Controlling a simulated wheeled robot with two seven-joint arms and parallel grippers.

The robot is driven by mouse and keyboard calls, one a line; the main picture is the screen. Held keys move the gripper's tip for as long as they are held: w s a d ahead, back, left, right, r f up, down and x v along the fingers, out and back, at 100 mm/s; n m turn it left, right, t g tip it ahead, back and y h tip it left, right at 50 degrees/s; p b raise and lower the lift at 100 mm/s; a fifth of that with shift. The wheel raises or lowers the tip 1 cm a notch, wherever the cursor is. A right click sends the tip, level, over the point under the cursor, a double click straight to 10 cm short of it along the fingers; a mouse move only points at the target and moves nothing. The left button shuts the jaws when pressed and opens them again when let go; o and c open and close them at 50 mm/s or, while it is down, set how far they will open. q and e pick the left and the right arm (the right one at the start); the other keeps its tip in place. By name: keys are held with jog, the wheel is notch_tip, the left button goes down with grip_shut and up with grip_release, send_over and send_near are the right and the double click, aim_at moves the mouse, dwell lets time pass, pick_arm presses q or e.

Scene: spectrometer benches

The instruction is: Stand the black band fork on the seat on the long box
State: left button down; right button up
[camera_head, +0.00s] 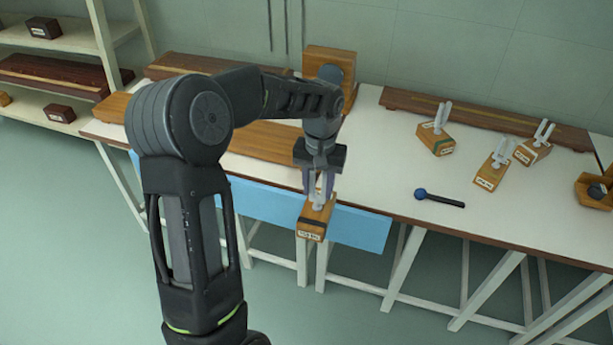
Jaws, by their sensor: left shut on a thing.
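My left gripper (318,187) is shut on the pale metal fork of a wooden block. The block, the black band fork (313,222), has a black band across it and a white label on its end. It hangs just off the bench's front edge, in front of the blue panel. A long wooden box (268,142) lies on the bench behind my left arm, which hides much of it. I cannot make out the seat. My right gripper is not in view.
Several other fork blocks stand on the right of the white bench (385,180), including one with a dark band (435,138). A blue-headed mallet (440,198) lies between them and the front edge. A long dark-edged box (485,112) lies along the back.

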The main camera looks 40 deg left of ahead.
pick_arm(q)
jog(key=s+d+f+m, duration=0.1)
jog(key=d+f+m, duration=0.3)
jog(key=d+f, duration=1)
jog(key=shift+s+d, duration=0.15)
jog(key=shift+d, duration=0.85)
